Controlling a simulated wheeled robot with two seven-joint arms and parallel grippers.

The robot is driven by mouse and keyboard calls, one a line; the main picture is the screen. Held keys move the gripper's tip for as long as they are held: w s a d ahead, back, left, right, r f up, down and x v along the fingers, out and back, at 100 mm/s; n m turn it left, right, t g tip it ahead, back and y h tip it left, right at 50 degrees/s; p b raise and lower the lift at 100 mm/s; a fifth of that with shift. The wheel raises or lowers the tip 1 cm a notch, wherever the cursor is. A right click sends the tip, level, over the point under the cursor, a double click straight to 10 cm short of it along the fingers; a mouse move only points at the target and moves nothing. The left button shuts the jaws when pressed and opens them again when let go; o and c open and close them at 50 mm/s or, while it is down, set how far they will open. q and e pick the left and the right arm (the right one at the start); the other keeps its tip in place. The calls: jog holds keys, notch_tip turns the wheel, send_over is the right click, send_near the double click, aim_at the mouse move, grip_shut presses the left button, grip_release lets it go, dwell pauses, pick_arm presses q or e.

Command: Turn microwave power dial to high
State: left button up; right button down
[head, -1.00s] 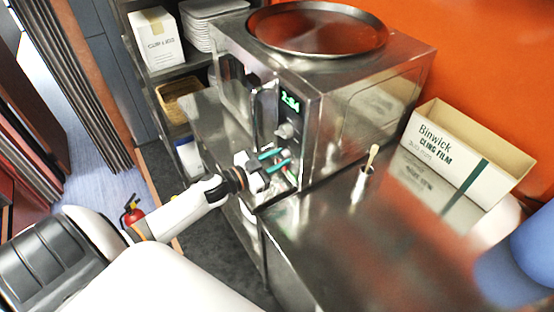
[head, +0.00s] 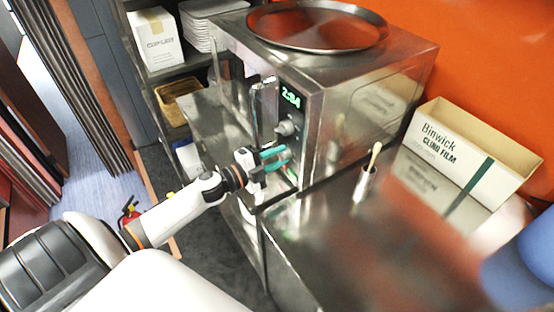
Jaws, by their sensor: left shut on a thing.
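The steel microwave (head: 345,125) stands on the metal counter, with a green-lit display on its front panel. A round grey dial (head: 286,128) shows below the display, clear of my fingers. My left gripper (head: 275,159) has teal fingertips at the panel, below that dial. It is shut on a lower dial, which the fingers mostly hide. I cannot read the setting of either dial. My right gripper is not in view.
A round steel tray (head: 318,27) lies on top of the microwave. A small metal pot with a brush (head: 365,184) and an open cling film box (head: 470,160) stand on the counter (head: 325,250) to the right. A shelf with a box (head: 155,40) is at the left.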

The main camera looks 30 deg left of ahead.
pick_arm(q)
jog(key=shift+m+b, duration=2.05)
jog(key=shift+m, duration=2.85)
jog(key=o, duration=1)
jog(key=shift+s, duration=0.1)
